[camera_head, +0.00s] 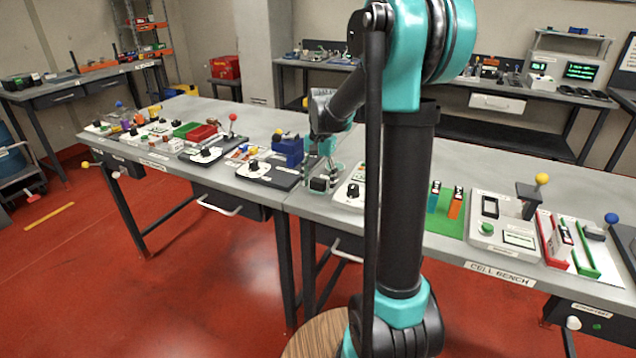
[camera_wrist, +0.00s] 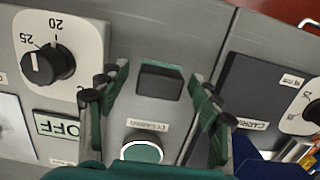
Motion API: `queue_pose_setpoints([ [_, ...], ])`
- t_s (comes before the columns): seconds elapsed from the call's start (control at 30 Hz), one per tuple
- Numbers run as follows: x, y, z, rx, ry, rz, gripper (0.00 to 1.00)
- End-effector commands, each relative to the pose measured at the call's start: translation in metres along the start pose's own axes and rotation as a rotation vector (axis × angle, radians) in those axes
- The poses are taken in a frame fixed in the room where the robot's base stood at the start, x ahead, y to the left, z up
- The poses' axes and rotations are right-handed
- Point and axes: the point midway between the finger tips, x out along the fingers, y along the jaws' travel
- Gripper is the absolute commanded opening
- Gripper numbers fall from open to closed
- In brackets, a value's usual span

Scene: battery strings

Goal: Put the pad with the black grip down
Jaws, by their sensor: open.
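The black grip (camera_wrist: 160,82) shows in the wrist view as a small dark block on the grey bench top, with a dark green edge along its far side. Little of the pad itself can be made out. My gripper (camera_wrist: 156,100) is open, with its fingers on either side of the block and gaps between. In the head view my gripper (camera_head: 326,167) is low over the bench, with a black block (camera_head: 319,184) at its fingers. I cannot tell whether the block touches the bench. A green disc with a white rim (camera_wrist: 142,152) lies just nearer, beside a small label.
A white dial panel (camera_wrist: 62,50) and an OFF sign (camera_wrist: 58,126) are close on the left. A dark labelled plate (camera_wrist: 262,88) is close on the right. In the head view a blue block (camera_head: 288,152) stands left of my gripper, and a cell tester (camera_head: 503,225) stands right.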

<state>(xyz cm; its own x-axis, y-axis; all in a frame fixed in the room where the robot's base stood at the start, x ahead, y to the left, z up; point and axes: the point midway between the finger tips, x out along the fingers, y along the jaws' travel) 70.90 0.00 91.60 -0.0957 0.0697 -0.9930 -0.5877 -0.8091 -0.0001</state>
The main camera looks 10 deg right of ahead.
Motion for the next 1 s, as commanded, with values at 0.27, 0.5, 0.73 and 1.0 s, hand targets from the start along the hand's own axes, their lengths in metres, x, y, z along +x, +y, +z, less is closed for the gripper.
queue_pose_setpoints([
  [0.27, -0.010, 0.000, 0.000, 0.000, 0.000, 0.000, 0.64],
  [0.5, -0.054, 0.000, 0.000, 0.001, 0.000, 0.000, 0.64],
  [0.73, -0.097, 0.000, 0.000, 0.001, 0.000, 0.000, 0.64],
  [1.0, -0.121, 0.000, 0.000, 0.000, 0.000, 0.000, 0.64],
])
